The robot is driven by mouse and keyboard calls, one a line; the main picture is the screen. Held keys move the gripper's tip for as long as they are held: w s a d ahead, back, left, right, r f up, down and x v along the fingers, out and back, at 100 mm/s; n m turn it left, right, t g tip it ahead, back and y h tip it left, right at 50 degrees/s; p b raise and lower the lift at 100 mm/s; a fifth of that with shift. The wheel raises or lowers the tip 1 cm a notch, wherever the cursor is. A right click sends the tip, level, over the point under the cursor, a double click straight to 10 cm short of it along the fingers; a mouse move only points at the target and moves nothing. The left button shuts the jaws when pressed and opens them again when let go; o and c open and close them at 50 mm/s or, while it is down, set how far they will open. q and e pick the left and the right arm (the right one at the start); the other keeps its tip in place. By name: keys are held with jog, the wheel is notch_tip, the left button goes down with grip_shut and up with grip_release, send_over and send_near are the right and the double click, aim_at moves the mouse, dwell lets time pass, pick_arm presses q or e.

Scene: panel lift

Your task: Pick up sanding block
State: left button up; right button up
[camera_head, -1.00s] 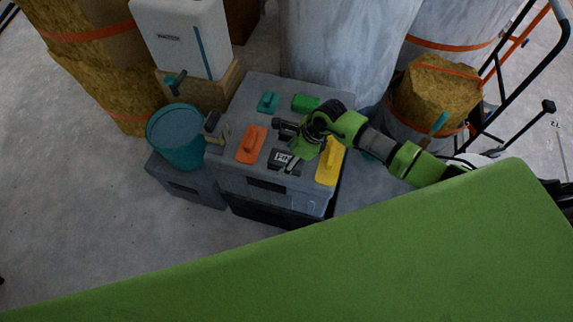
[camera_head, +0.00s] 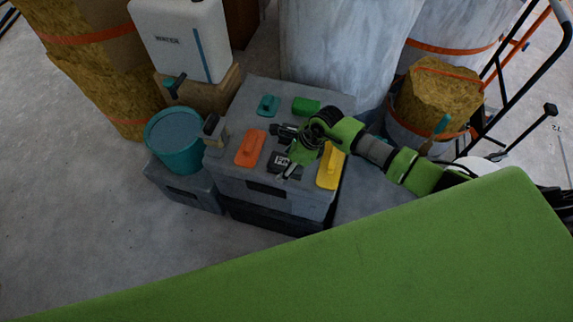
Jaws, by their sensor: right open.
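Several colored tools lie on the grey toolbox lid (camera_head: 228,172): an orange handled block (camera_head: 250,148), a yellow handled block (camera_head: 330,167), a small teal handled block (camera_head: 268,105) and a green block (camera_head: 305,106). I cannot tell for certain which is the sanding block. My right gripper (camera_head: 289,168) is open and points down over the lid between the orange and yellow blocks. It appears apart from both. My green wrist hides part of the lid behind it. My left gripper is out of view.
A teal bucket (camera_head: 176,143) stands left of the toolbox, with a brush-like tool (camera_head: 214,136) between them. A black-and-orange cart (camera_head: 510,92) is at right. The floor at left is clear.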

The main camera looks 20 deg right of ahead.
aim_at(281, 162)
jog(key=c, duration=1.3)
jog(key=shift+r+p, duration=0.55)
jog(key=shift+r, duration=0.05)
jog(key=r+p, duration=0.3)
jog(key=r, duration=0.1)
jog(key=shift+s+p, duration=0.3)
jog(key=shift+p, duration=0.05)
jog(key=s+r+p, duration=0.8)
jog(key=s+p, duration=0.5)
jog(key=shift+s+a+r+p, duration=0.15)
jog(key=shift+s+a+p, duration=0.05)
jog(key=shift+a+p, duration=0.1)
